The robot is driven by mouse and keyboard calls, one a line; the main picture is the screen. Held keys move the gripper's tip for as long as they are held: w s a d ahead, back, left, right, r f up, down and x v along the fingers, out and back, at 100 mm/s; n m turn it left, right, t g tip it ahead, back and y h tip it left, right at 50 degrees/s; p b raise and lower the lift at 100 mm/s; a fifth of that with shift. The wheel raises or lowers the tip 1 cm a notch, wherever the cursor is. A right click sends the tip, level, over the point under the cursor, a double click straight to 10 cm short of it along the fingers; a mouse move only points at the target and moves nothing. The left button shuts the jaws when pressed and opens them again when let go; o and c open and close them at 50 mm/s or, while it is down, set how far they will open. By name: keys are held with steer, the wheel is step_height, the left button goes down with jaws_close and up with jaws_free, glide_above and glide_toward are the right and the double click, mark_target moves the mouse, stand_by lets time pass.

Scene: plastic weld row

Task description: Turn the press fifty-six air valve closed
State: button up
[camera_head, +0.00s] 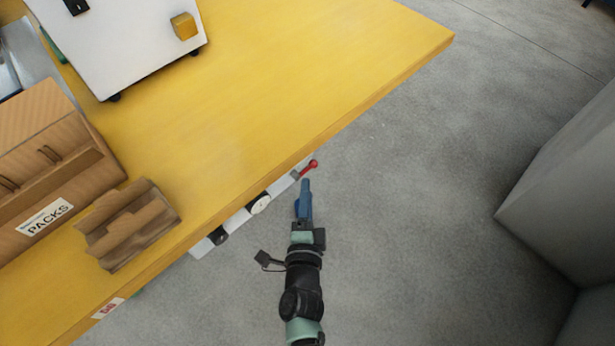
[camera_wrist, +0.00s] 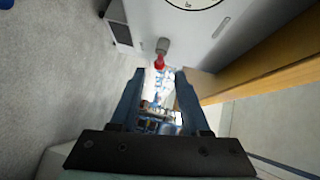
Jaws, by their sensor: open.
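The air valve's red lever (camera_head: 310,166) sticks out from the far end of a pale panel (camera_head: 283,187) under the yellow table's edge. In the wrist view the red lever (camera_wrist: 160,61) shows on a grey valve body (camera_wrist: 163,46), just beyond and between my fingertips. My gripper (camera_head: 305,183) has blue fingers and is beside the panel, a little short of the lever. In the wrist view my gripper (camera_wrist: 160,73) is open with nothing between its fingers. I cannot tell whether a finger touches the lever.
The panel also bears a round white gauge (camera_head: 260,204) and a black fitting (camera_head: 218,235). The yellow table (camera_head: 250,90) overhangs the panel. A cardboard box (camera_head: 35,165) and a white machine (camera_head: 130,45) stand on it. A grey cabinet (camera_head: 565,190) stands right; open floor (camera_head: 420,190) lies between.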

mark_target(305, 170)
steer(key=shift+w+d+f+b, duration=0.15)
steer(key=shift+w+b, duration=0.1)
steer(key=shift+w, duration=0.65)
steer(key=shift+w+d+f+b, duration=0.1)
steer(key=shift+w+b, duration=0.15)
steer(key=shift+w, duration=0.6)
steer(key=shift+w+d+f+b, duration=0.15)
steer(key=shift+w+b, duration=0.1)
steer(key=shift+w, duration=0.65)
jaws_close()
